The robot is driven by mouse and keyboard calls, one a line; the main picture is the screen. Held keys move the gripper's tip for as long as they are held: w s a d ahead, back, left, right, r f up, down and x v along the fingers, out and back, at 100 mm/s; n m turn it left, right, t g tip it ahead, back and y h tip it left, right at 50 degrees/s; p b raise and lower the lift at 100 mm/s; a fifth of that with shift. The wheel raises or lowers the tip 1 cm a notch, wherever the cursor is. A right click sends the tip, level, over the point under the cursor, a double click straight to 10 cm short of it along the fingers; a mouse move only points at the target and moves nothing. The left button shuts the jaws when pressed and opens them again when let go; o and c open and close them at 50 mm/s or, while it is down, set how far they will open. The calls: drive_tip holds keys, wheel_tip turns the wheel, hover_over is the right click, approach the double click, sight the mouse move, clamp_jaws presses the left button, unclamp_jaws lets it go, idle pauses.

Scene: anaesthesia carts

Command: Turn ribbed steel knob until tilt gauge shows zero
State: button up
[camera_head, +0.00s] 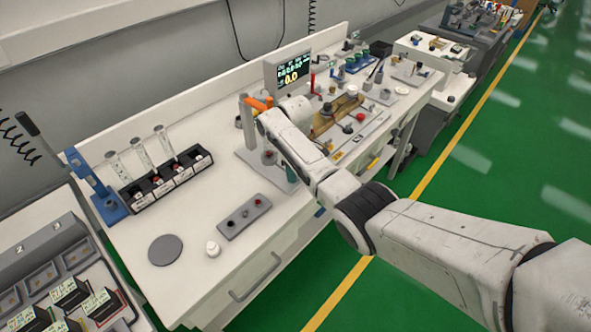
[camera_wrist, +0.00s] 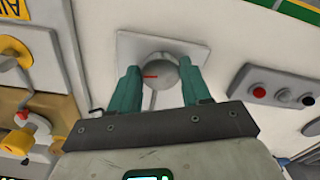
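A round grey steel knob (camera_wrist: 160,73) with a short red mark stands on a pale square plate in the wrist view. My gripper (camera_wrist: 162,76) has its two green fingers on either side of this knob, with no clear gap, so it looks shut on it. Ribs on the knob are too small to make out.
A grey plate with buttons (camera_wrist: 282,95) lies to the right in the wrist view. Yellow fittings (camera_wrist: 18,75) are at the left. In the head view a post with an orange top (camera_head: 255,104) stands close beside my arm.

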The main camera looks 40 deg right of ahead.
drive_tip(key=o, duration=0.4)
drive_tip(key=shift+r, duration=0.1)
wheel_tip(320, 180, up, 11)
drive_tip(key=b, duration=0.1)
idle(0.3)
drive_tip(key=shift+f, duration=0.2)
idle(0.3)
drive_tip(key=s+a+f+m+t, duration=0.1)
drive_tip(key=s+a+f, duration=0.4)
drive_tip(key=a, duration=0.3)
drive_tip(key=s+a+f+m+t, duration=0.1)
drive_tip(key=s+a+f+t, duration=0.1)
drive_tip(key=s+a+f, duration=0.4)
drive_tip(key=s+a+r+m+t, duration=0.1)
drive_tip(key=s+a+r, duration=0.1)
drive_tip(key=s, duration=0.5)
drive_tip(key=s+a+r+m+t, duration=0.1)
drive_tip(key=s+a+r, duration=0.2)
drive_tip(key=s, duration=0.4)
drive_tip(key=s+d+f+m+g+b, duration=0.1)
drive_tip(key=s+f+g, duration=0.3)
drive_tip(key=s+f, duration=0.4)
drive_tip(key=s, duration=0.2)
drive_tip(key=shift+s+d+b, duration=0.25)
drive_tip(key=shift+s+b, duration=0.1)
drive_tip(key=shift+b, duration=0.05)
